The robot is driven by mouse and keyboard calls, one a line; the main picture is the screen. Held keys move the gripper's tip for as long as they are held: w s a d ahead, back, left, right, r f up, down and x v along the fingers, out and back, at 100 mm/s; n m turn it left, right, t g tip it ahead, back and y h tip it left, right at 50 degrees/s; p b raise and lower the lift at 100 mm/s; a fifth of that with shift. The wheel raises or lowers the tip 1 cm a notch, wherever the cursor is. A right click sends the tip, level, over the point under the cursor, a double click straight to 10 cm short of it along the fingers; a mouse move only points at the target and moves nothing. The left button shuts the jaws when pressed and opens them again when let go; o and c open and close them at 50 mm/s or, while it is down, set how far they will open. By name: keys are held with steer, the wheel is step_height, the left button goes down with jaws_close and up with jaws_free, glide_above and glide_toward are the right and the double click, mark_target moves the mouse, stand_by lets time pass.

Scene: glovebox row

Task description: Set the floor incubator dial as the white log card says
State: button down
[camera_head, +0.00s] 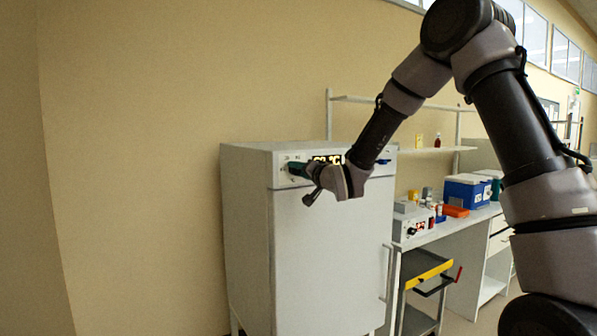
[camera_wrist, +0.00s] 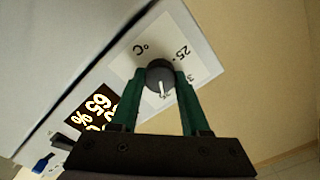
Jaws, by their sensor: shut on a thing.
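The floor incubator (camera_head: 325,235) is a tall white cabinet against the wall, with a control strip along its top front. Its dial (camera_wrist: 160,75) is a dark round knob with a white pointer line, on a white panel marked "°C" and "25". The pointer faces the lower side of the wrist view, near a mark partly hidden by the knob and fingers. My gripper (camera_wrist: 161,78) is shut on the dial, one green finger on each side. In the head view my gripper (camera_head: 293,169) is at the strip's left end. I cannot make out the white log card in either view.
To the right of the incubator are a bench with a blue cooler box (camera_head: 467,191), an orange tray (camera_head: 455,211), a yellow-edged cart (camera_head: 428,274) and a wall shelf (camera_head: 432,150).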

steer(key=shift+f, duration=0.1)
steer(key=shift+c, duration=1.9)
jaws_free()
steer(key=v, duration=1.1)
steer(key=shift+w, duration=0.1)
steer(key=s+d+r+m+g+h, duration=0.1)
steer(key=s+d+r+h, duration=0.2)
steer(key=d, duration=0.5)
steer(key=s+d+r+g+h, duration=0.15)
steer(key=s+d+h, duration=0.3)
steer(key=d, duration=0.45)
steer(key=s+d+g, duration=0.2)
steer(key=s+d, duration=0.1)
steer(key=s, duration=0.7)
steer(key=s+d+g, duration=0.3)
steer(key=s, duration=0.7)
steer(key=shift+s+d+m, duration=0.15)
steer(key=shift+d+m, duration=0.1)
steer(key=shift+m, duration=0.15)
